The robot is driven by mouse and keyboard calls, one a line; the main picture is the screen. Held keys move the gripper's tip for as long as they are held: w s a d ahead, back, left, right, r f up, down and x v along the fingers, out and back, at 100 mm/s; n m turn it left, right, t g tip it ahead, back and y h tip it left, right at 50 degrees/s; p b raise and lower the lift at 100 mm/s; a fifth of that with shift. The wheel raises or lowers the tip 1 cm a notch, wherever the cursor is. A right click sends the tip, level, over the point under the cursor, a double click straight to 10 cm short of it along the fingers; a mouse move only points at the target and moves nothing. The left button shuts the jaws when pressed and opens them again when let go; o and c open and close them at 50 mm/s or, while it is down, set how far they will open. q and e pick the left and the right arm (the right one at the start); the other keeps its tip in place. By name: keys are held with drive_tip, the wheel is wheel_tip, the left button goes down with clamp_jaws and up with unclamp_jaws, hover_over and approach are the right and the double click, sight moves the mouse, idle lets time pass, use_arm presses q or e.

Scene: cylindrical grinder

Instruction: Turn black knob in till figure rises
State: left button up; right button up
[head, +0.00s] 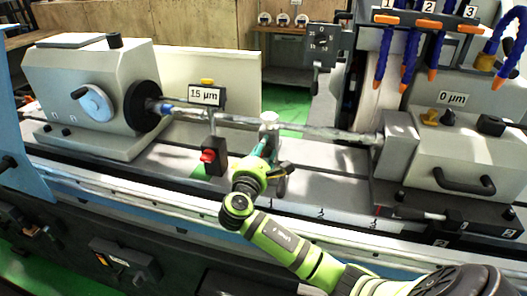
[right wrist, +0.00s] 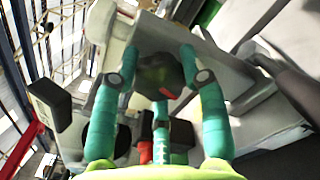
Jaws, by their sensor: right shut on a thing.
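My right gripper (head: 270,165) is in the middle of the head view, at the front of the upright grey rest (head: 268,124) under the long shaft. In the right wrist view its teal fingers (right wrist: 160,70) are shut around a dark rounded knob (right wrist: 158,76), with a red patch low on its right. The gripper largely hides this knob in the head view. A display (head: 206,96) to the left reads 15 µm. A second display (head: 452,98) on the right housing reads 0 µm. My left gripper is not in view.
A black box with a red knob (head: 208,156) stands just left of my right gripper. The shaft (head: 325,131) runs from the left headstock (head: 80,90) to the right housing (head: 470,150). Blue hoses (head: 408,55) hang at the upper right.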

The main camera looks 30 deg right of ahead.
drive_tip(key=shift+f, duration=0.25)
drive_tip(key=o, duration=1)
drive_tip(key=shift+o, duration=0.8)
drive_tip(key=shift+w, duration=0.1)
drive_tip(key=shift+r, duration=0.1)
drive_tip(key=v, duration=1.2)
